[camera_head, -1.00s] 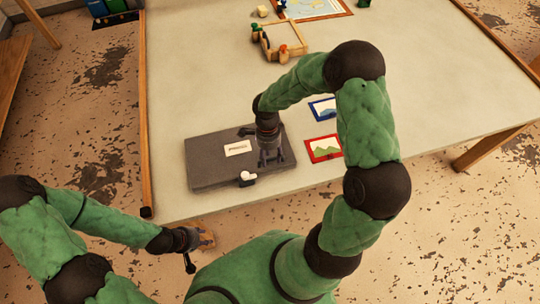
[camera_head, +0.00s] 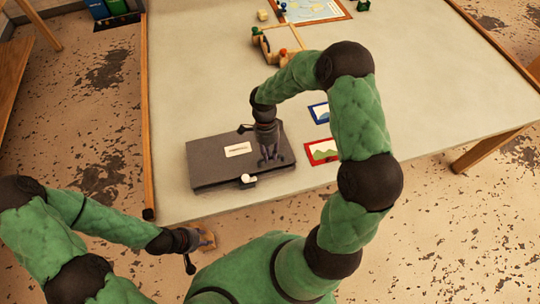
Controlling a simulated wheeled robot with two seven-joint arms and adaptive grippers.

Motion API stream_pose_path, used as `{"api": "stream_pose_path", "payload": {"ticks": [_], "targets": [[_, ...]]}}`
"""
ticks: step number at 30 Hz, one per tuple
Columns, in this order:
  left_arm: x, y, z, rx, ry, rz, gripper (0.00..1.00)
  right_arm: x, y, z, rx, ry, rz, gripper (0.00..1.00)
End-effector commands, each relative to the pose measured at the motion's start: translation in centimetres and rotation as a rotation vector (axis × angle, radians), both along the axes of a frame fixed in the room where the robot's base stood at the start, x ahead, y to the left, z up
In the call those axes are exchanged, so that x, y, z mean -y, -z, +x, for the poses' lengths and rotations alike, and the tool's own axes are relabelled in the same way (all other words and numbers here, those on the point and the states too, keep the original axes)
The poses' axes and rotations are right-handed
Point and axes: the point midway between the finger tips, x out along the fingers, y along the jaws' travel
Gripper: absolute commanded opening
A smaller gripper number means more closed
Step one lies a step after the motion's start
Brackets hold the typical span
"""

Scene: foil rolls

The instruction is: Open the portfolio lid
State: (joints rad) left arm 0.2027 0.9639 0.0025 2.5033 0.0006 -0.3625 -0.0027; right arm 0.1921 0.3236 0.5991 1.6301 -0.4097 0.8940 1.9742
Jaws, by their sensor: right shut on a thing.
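The dark grey portfolio (camera_head: 215,170) lies flat near the front edge of the table, with a pale label (camera_head: 238,149) on its lid. A small white knob on a dark clasp (camera_head: 246,180) sits at the front edge. The lid looks down; I cannot tell whether it is slightly raised. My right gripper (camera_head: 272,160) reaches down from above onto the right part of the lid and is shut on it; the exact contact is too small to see. My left gripper (camera_head: 200,240) is off the table's front edge, below the portfolio, and its fingers are unclear.
A red-framed picture (camera_head: 321,151) and a blue-framed picture (camera_head: 320,113) lie right of the portfolio, partly near my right arm. A wooden tray (camera_head: 277,42) with small figures and a framed map (camera_head: 312,8) are at the back. The table's left part is clear.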

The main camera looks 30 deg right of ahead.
Motion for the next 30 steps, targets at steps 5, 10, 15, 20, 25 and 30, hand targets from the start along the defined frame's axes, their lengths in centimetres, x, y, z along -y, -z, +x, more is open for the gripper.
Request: {"api": "stream_pose_path", "payload": {"ticks": [5, 10, 15, 20, 25, 30], "targets": [[0.0, -2.2, 0.0, 0.000, 0.000, 0.000, 0.40, 0.3, -2.6, 1.3, -0.116, 0.000, 0.028, 0.00], [0.0, -3.3, 0.0, 0.000, 0.000, 0.000, 0.40, 0.6, -4.5, 2.8, -0.231, -0.001, 0.056, 0.00], [0.0, -3.9, 0.0, 0.000, 0.000, 0.000, 0.40, 1.0, -6.1, 4.1, -0.264, -0.001, 0.064, 0.00], [0.0, -4.3, 0.0, 0.000, 0.000, 0.000, 0.40, 1.3, -7.3, 5.1, -0.261, -0.001, 0.064, 0.00], [0.0, -4.6, 0.0, 0.000, 0.000, 0.000, 0.40, 1.4, -8.0, 5.8, -0.259, 0.000, 0.063, 0.00], [0.0, -4.7, 0.0, 0.000, 0.000, 0.000, 0.40, 1.5, -8.3, 6.2, -0.254, 0.000, 0.063, 0.00]]}}
